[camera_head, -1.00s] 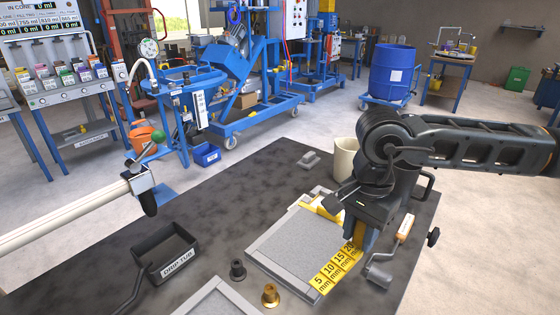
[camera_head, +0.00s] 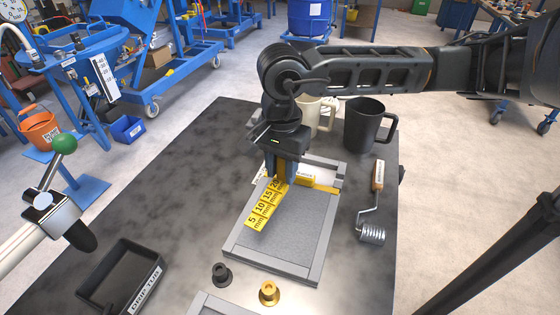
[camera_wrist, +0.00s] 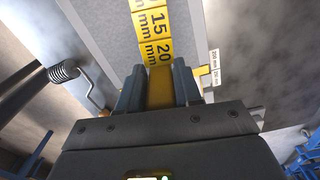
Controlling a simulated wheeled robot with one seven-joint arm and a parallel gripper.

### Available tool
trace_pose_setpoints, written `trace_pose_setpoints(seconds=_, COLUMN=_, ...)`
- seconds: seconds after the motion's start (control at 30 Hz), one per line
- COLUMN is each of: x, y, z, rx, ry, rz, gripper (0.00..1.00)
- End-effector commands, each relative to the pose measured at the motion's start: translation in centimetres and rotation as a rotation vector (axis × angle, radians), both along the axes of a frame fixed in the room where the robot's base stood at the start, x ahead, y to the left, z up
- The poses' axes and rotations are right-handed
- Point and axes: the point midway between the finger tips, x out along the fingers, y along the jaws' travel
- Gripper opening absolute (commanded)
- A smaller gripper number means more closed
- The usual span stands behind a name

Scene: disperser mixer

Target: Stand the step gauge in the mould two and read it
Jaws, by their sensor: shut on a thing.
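My gripper (camera_head: 283,176) points down and is shut on the yellow step gauge (camera_head: 265,205), marked 5, 10, 15 and 20 mm. The gauge slants over the left and far part of a grey-filled mould (camera_head: 322,240) with a pale grey frame. I cannot tell whether the gauge touches the fill. In the wrist view, the gauge (camera_wrist: 152,22) runs out from between the fingers (camera_wrist: 158,88), its 20 mm end nearest them. A yellow strip (camera_head: 325,187) lies across the mould's far end. No label naming this mould is readable.
A second frame (camera_head: 212,304) is cut off at the bottom. A black and a brass cylinder (camera_head: 269,292) stand near it. A drip tub (camera_head: 125,275) is at left.

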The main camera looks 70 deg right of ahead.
Motion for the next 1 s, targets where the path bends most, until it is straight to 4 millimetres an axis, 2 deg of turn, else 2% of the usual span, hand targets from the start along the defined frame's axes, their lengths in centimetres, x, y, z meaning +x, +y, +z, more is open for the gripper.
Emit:
trace_pose_setpoints(seconds=0.63, x=0.0, y=-0.1, z=-6.3, rx=-0.003, ry=0.0, rz=0.0, gripper=0.03)
trace_pose_setpoints(seconds=1.0, x=0.0, y=-0.1, z=-7.9, rx=-0.002, ry=0.0, rz=0.0, gripper=0.03)
